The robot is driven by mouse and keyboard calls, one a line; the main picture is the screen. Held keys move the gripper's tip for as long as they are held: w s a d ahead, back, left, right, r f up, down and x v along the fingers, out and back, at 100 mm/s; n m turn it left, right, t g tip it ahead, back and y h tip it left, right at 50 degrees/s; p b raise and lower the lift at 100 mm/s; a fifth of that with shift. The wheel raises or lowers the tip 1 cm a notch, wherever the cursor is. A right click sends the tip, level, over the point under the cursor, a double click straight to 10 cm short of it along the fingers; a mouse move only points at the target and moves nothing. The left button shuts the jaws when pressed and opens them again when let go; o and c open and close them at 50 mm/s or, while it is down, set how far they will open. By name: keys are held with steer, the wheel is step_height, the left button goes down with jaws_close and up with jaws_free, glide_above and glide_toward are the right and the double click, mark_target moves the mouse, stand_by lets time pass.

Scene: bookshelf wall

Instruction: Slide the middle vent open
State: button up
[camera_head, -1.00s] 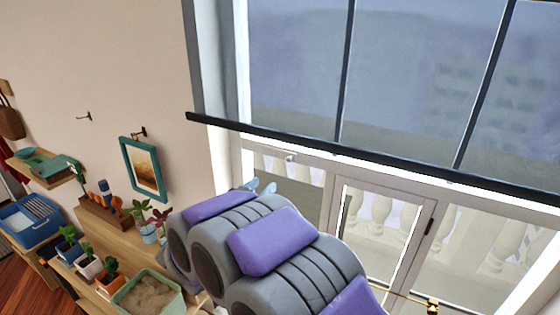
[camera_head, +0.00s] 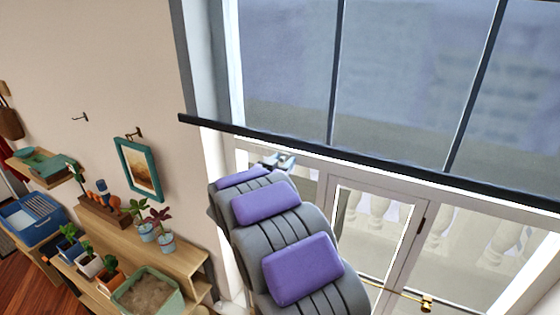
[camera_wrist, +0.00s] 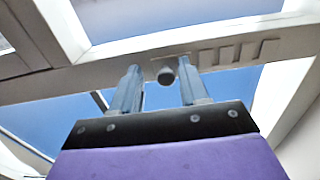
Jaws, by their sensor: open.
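The window frame (camera_head: 300,152) is white and holds glass panes and a door. In the wrist view, a white bar (camera_wrist: 90,75) of this frame carries a row of slots that look like a vent (camera_wrist: 237,52). A small dark round knob (camera_wrist: 167,75) sticks out beside the slots. My gripper (camera_wrist: 158,70) is open, with one finger on each side of the knob. I cannot tell whether the fingers touch it. In the head view, my gripper (camera_head: 278,162) is small and close to the frame below the dark rail; the knob and slots cannot be made out there.
A dark horizontal rail (camera_head: 350,155) crosses the window above my gripper. A brass door handle (camera_head: 425,303) is at lower right. At left are a wooden shelf (camera_head: 185,255) with potted plants, a sand-filled green tray (camera_head: 176,308) and a framed picture (camera_head: 140,168).

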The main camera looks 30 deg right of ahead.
steer(key=shift+s+d+r, duration=0.2)
steer(key=shift+s, duration=0.05)
steer(key=shift+w+a+f, duration=0.3)
steer(key=shift+w+a, duration=0.35)
steer(key=shift+a, duration=0.05)
steer(key=shift+c, duration=0.3)
steer(key=shift+s+a+r, duration=0.1)
steer(key=shift+a, duration=0.15)
steer(key=shift+c, duration=0.8)
steer(key=shift+s+a+r, duration=0.1)
steer(key=shift+s+r, duration=0.05)
steer(key=shift+c, duration=0.8)
steer(key=shift+s, duration=0.15)
steer(key=shift+c, duration=0.7)
steer(key=shift+d, duration=0.25)
jaws_close()
